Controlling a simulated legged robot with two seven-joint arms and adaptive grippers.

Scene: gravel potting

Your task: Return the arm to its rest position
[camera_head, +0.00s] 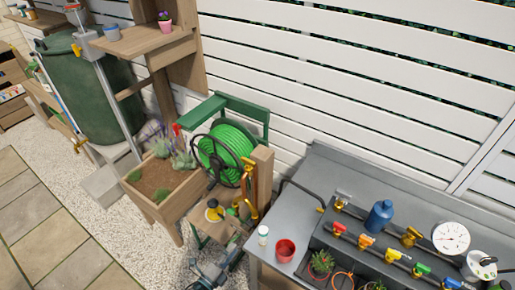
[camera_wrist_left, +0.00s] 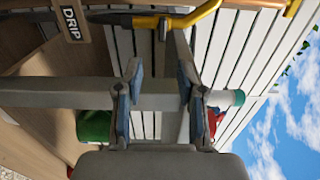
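My left gripper (camera_head: 197,272) is at the bottom edge of the head view, low in front of the hose reel stand, and small there. In the left wrist view its two fingers with blue pads (camera_wrist_left: 158,88) stand apart with a gap between them. I see nothing held in the gap. A grey bar (camera_wrist_left: 70,92) crosses behind the fingers; its distance from them is unclear. My right gripper is in neither view.
A wooden planter (camera_head: 165,185) and green hose reel (camera_head: 228,150) stand near the left arm. A grey bench (camera_head: 290,215) holds a red pot (camera_head: 285,250), a blue bottle (camera_head: 380,215) and several valves. Paving (camera_head: 40,225) at left is clear.

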